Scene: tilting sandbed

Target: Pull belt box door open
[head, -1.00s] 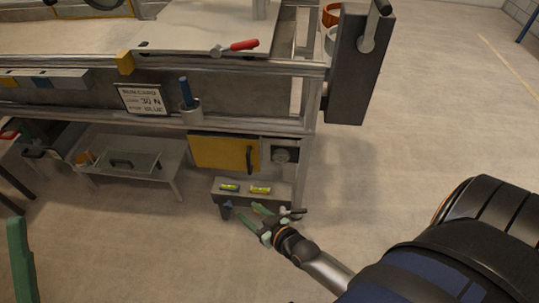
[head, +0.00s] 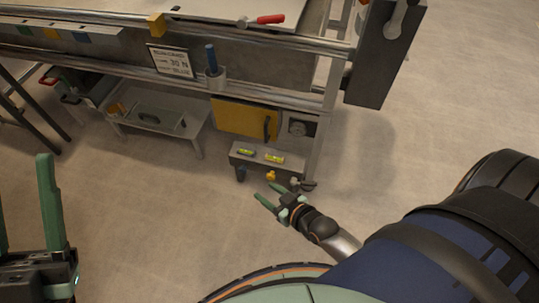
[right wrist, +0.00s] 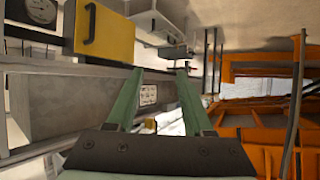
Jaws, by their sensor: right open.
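The belt box door is a yellow panel (head: 238,117) low on the bench frame, with a black upright handle (head: 267,128) near its right edge. It looks shut. In the right wrist view the yellow door (right wrist: 112,40) and its handle (right wrist: 90,22) show at the upper left. My right gripper (head: 266,191) is open and empty, below and in front of the door and apart from the handle. Its green fingers (right wrist: 158,72) also show in the right wrist view. My left gripper (head: 24,200) is at the left edge, fingers apart and empty, far from the door.
A grey shelf with two spirit levels (head: 240,153) sits below the door, close to my right gripper. A grey round-faced box (head: 298,127) is right of the door. A low table (head: 190,122) stands left.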

